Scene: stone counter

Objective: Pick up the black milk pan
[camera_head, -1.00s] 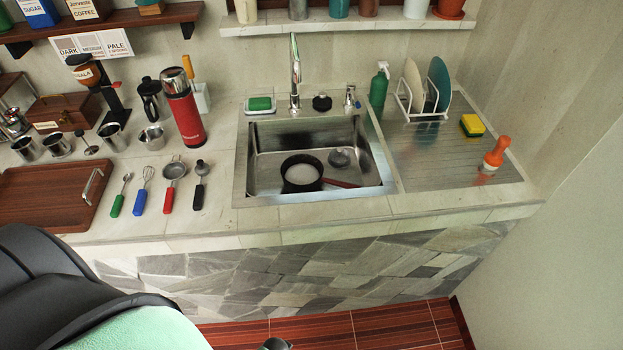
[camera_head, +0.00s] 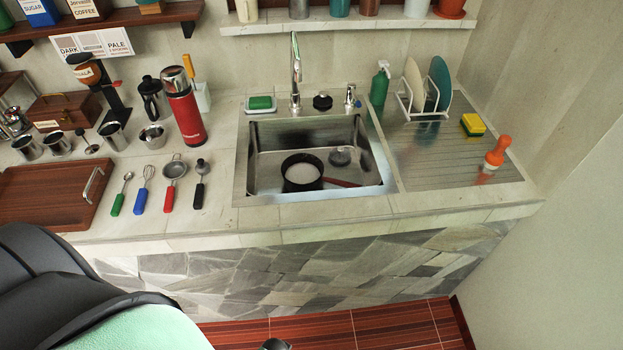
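The black milk pan (camera_head: 287,184) sits inside the metal sink, left of the middle of the basin. It has a dark rim and a pale, whitish inside. A dark red handle (camera_head: 343,183) points right from it, along the front of the basin. The lower outside of the pan is hard to make out against the basin. Neither of my grippers can be made out in the head view, and nothing is seen touching the pan.
The sink's rim (camera_head: 312,196) surrounds the pan, and the tap (camera_head: 295,75) rises behind it. The front counter strip is clear.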

